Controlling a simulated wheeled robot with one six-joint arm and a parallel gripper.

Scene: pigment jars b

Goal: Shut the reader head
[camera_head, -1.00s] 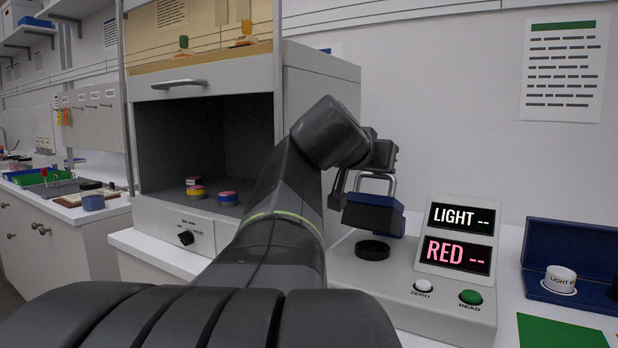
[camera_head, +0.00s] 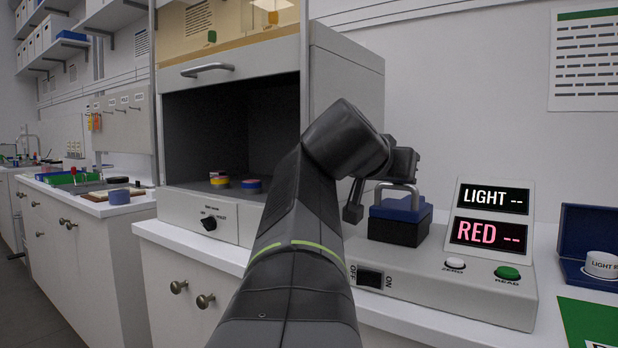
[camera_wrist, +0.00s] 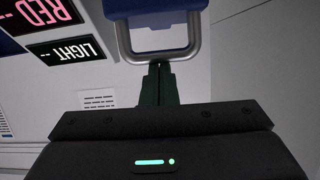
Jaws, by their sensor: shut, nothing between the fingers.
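The reader head (camera_head: 398,222) is a blue and black block with a grey loop handle (camera_head: 414,187). In the head view it sits low on the grey reader base (camera_head: 440,268), and the dark round port is hidden. I cannot tell whether any gap remains under it. In the wrist view the blue of the head (camera_wrist: 150,38) and the handle (camera_wrist: 192,45) show at the top. My gripper (camera_wrist: 160,70) is shut and empty, its fingertips at the handle's crossbar, touching or very near. In the head view the fingertips are hard to make out.
A display (camera_head: 490,215) reading LIGHT and RED stands right of the head. White and green buttons (camera_head: 507,272) and an ON/OFF switch (camera_head: 370,278) are on the base. A blue case (camera_head: 590,240) lies right. A fume hood (camera_head: 230,130) with jars stands left.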

